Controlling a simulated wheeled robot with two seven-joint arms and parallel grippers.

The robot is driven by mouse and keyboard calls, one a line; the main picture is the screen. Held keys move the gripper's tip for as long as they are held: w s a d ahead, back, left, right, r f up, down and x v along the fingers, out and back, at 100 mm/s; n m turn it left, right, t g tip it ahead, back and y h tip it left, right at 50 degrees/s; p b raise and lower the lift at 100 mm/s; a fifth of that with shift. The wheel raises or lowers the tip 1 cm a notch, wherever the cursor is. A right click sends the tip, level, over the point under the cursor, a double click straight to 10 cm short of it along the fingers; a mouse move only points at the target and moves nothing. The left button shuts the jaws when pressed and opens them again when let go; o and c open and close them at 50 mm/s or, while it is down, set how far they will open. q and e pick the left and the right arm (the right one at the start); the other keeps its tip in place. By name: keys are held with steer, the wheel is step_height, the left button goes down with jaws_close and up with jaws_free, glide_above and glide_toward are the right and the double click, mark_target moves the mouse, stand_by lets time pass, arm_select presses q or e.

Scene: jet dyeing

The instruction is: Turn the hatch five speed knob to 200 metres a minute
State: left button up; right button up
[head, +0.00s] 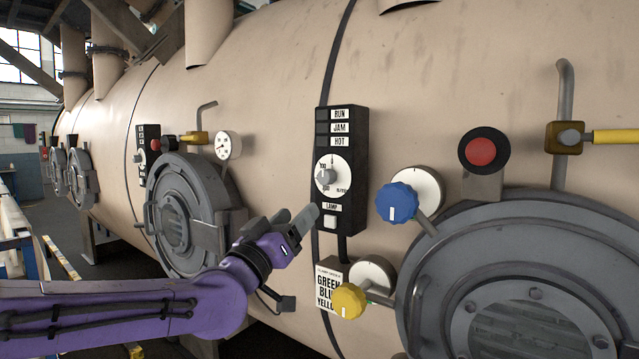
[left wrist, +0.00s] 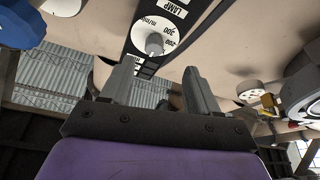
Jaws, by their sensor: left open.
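The speed knob (head: 325,177) is a small grey knob on a white dial, set in a black control box (head: 350,150) with RUN, JAM and HOT labels above it and a LAMP label below. Its exact setting is too small to read surely. In the left wrist view the knob (left wrist: 154,44) shows ahead of the fingers, with dial numbers including 300 and 200 around it. My left gripper (head: 304,219) is open and empty, below and left of the knob and apart from it. Its fingers also show in the left wrist view (left wrist: 158,85). My right gripper is out of view.
A blue knob (head: 397,203) and a yellow knob (head: 350,301) stick out right of and below the box. A red button (head: 481,152) sits above the large round hatch (head: 540,260). Another hatch (head: 185,215) is at the left. The tank wall is close behind.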

mark_target(323, 178)
arm_select(q)
steer(key=shift+h, duration=0.3)
steer(key=p+x, duration=0.1)
steer(key=x, duration=0.2)
steer(key=r+p+x, duration=0.1)
steer(key=p+x, duration=0.1)
steer(key=x, duration=0.2)
steer(key=r+p+x, duration=0.1)
steer(key=p+x, duration=0.1)
steer(key=x, duration=0.1)
steer(key=shift+s, duration=0.25)
steer(key=shift+w+d+r, duration=0.1)
steer(key=shift+w, duration=0.3)
steer(key=c, duration=1)
